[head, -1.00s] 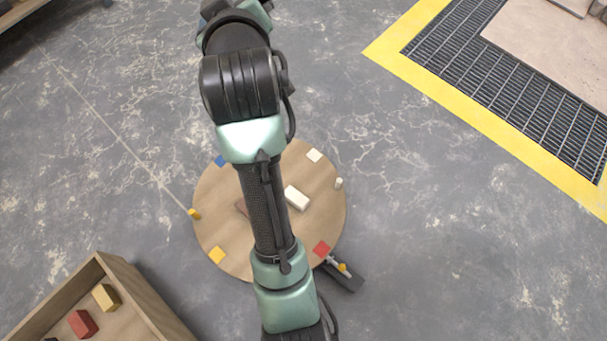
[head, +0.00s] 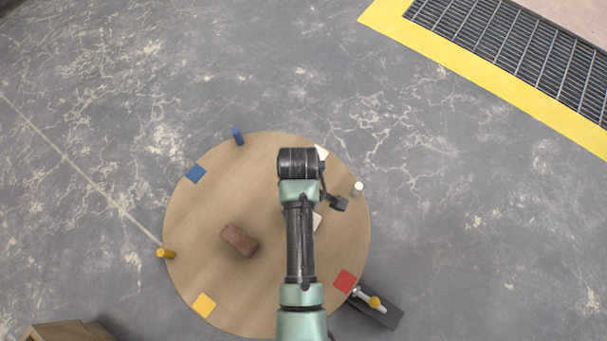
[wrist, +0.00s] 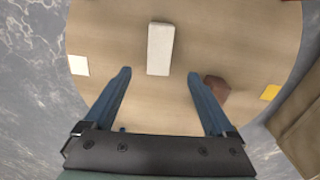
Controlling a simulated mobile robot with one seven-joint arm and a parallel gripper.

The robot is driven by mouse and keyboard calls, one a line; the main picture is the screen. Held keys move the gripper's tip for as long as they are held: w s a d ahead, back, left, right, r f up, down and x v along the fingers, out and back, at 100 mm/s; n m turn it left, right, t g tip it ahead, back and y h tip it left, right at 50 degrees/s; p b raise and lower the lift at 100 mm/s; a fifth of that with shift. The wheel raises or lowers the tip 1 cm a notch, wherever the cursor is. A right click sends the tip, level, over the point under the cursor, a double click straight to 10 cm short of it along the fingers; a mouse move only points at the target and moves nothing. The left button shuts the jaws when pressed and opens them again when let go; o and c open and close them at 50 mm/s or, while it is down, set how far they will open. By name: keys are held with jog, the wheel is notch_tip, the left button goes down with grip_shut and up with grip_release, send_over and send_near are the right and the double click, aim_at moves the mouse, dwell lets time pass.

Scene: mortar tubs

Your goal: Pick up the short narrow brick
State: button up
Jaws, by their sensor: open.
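Two bricks lie on a round wooden table (head: 200,260). A white brick (wrist: 160,48) lies ahead of my gripper (wrist: 159,73) in the wrist view, lengthwise between the lines of the two fingers. In the head view the arm covers most of the white brick (head: 317,221). A reddish-brown brick (head: 239,239) lies left of the arm in the head view. In the wrist view the brown brick (wrist: 216,88) is beside the right finger, partly behind it. My gripper is open with nothing between its fingers; in the head view the arm hides it.
Blue (head: 195,174), yellow (head: 204,305), red (head: 345,281) and white (head: 321,152) squares mark the table's edge. Blue (head: 237,136), yellow (head: 166,253) and white (head: 358,188) pegs stand near the rim. A wooden crate (head: 70,332) is at the lower left.

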notch_tip(320, 180, down, 8)
jog(key=b, duration=0.5)
jog(key=shift+s+r, duration=0.1)
jog(key=f+b, duration=0.5)
jog(key=shift+d+f, duration=0.1)
jog(key=shift+d, duration=0.15)
grip_shut()
